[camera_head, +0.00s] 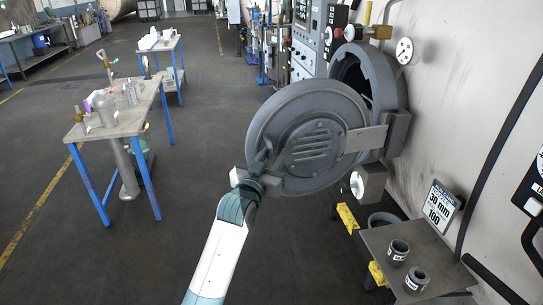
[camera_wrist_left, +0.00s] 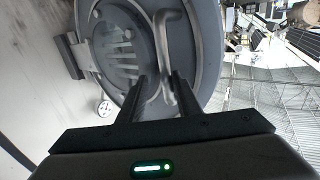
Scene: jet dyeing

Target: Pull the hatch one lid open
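The hatch one lid (camera_head: 312,137) is a round grey disc with slots in its middle. It stands swung away from the round hatch opening (camera_head: 378,75), still joined at its right by a hinge arm (camera_head: 365,139). My left gripper (camera_head: 258,174) is at the lid's lower left edge. In the left wrist view the lid (camera_wrist_left: 205,50) fills the middle, with a bent grey bar handle (camera_wrist_left: 161,45) on it. The left gripper's fingers (camera_wrist_left: 158,90) are on both sides of the handle and appear closed on it. My right gripper is not in view.
A blue-legged table (camera_head: 130,122) with metal parts is at the left. The floor between is clear.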

